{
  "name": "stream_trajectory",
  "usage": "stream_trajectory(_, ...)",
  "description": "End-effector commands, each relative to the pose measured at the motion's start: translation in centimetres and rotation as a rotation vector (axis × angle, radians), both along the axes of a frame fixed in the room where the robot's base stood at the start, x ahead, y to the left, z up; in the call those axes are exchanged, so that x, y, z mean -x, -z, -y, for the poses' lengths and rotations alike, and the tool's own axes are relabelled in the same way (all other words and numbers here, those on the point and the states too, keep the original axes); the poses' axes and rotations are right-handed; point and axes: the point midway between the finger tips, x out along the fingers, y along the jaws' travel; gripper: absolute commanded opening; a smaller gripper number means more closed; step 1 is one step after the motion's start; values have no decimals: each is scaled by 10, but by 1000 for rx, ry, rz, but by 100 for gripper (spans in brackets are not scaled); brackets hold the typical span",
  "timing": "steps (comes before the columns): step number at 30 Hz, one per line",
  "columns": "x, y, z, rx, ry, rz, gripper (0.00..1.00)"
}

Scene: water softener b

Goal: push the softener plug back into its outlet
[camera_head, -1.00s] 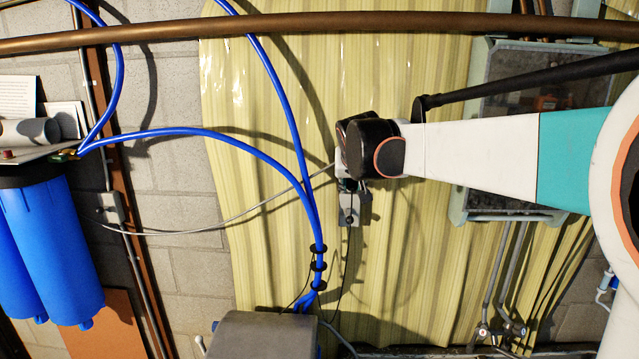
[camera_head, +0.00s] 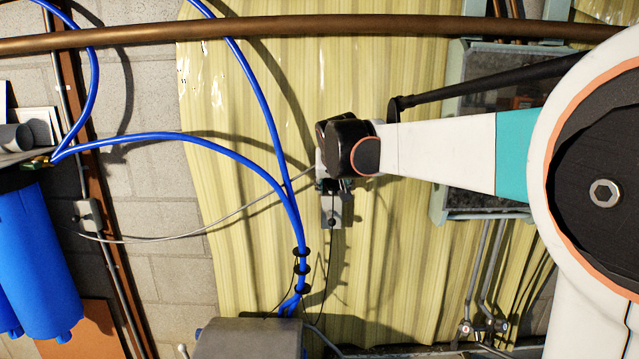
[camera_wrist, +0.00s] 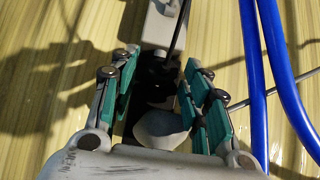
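The grey outlet box (camera_head: 343,211) is fixed to the yellow corrugated panel. A small black plug (camera_head: 331,221) shows at its front, with a thin black cable hanging down. My gripper (camera_head: 333,187) is just above it, in front of the box's upper part. In the wrist view my gripper (camera_wrist: 160,75) has its teal-padded fingers apart, on either side of dark parts at the outlet. The box's pale end (camera_wrist: 163,22) and the black cable (camera_wrist: 180,28) show beyond the fingertips. Shadow hides whether the plug is seated or touches a finger.
Blue pipes (camera_head: 290,200) run close beside the outlet, left in the head view and right in the wrist view. A grey cable (camera_head: 205,232) crosses to the outlet. A copper pipe (camera_head: 300,29) runs above; a grey-framed box (camera_head: 490,130) is behind my arm.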

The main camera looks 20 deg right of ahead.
Motion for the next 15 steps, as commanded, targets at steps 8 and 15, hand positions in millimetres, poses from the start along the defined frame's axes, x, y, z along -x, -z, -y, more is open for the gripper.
stream_trajectory(8,1,0,0,0,0,-1,47)
stream_trajectory(15,15,-13,-6,0,-1,-1,47)
